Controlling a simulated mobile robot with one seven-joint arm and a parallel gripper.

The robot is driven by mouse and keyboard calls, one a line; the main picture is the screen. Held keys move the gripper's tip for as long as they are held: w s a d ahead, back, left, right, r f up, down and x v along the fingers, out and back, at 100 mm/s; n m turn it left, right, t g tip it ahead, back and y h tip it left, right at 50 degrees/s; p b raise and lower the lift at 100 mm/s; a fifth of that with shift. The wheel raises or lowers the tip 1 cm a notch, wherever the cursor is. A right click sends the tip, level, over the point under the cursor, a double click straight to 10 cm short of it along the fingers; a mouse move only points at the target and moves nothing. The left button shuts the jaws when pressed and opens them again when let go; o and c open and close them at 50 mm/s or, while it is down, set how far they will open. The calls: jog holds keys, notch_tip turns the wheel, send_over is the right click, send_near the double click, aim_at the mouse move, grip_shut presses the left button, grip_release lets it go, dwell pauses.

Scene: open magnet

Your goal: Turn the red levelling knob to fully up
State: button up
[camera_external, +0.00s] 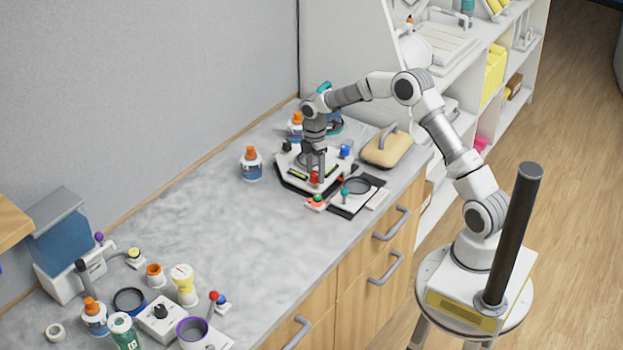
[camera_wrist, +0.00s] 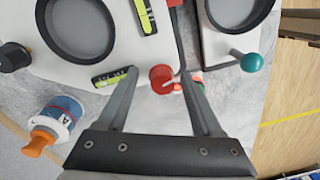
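The red levelling knob (camera_wrist: 161,78) is at the near edge of a white device (camera_wrist: 40,65) with a round dark dish. A thin pale pointer shows at the knob's right side. My gripper (camera_wrist: 160,74) is open, with one finger on each side of the knob and visible gaps between. I cannot tell whether the fingertips are level with the knob. In the external view my gripper (camera_external: 315,172) points down over the device (camera_external: 295,183), and the red knob (camera_external: 314,178) shows just below it. A blue knob (camera_external: 345,151) and a black knob (camera_external: 286,146) are at other corners.
A second device with a dark dish and teal knob (camera_wrist: 252,62) stands close on the right in the wrist view. Yellow-green level vials (camera_wrist: 109,78) lie on the first device. An orange-capped bottle (camera_external: 251,165) stands left of it. The counter's middle (camera_external: 190,230) is clear.

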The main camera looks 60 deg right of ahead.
aim_at(314, 172)
jog(key=shift+a+r, duration=0.1)
notch_tip(314, 172, up, 17)
jog(key=shift+w+r, duration=0.15)
jog(key=shift+w, duration=0.1)
dwell(0.3)
